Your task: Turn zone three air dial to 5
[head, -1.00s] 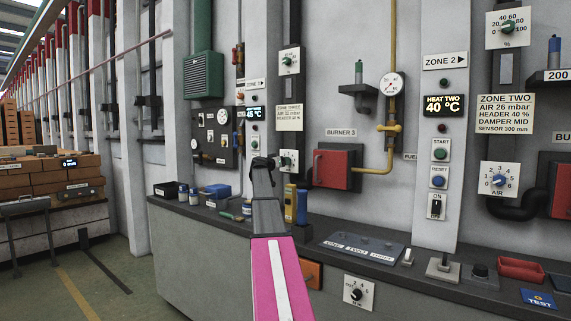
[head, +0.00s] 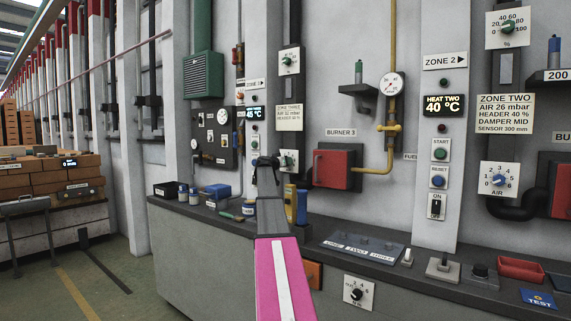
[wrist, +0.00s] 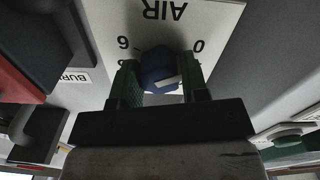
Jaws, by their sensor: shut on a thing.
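The zone three air dial is a white plate (wrist: 215,18) marked AIR, upside down in the wrist view, with 6 on the left and 0 on the right. Its dark blue knob (wrist: 157,65) sits between the green pads of my gripper (wrist: 160,84), which is shut on it.
A red burner box (head: 332,168) with a yellow pipe (head: 391,145) is just right of the dial. The zone two air dial (head: 499,180) is farther right.

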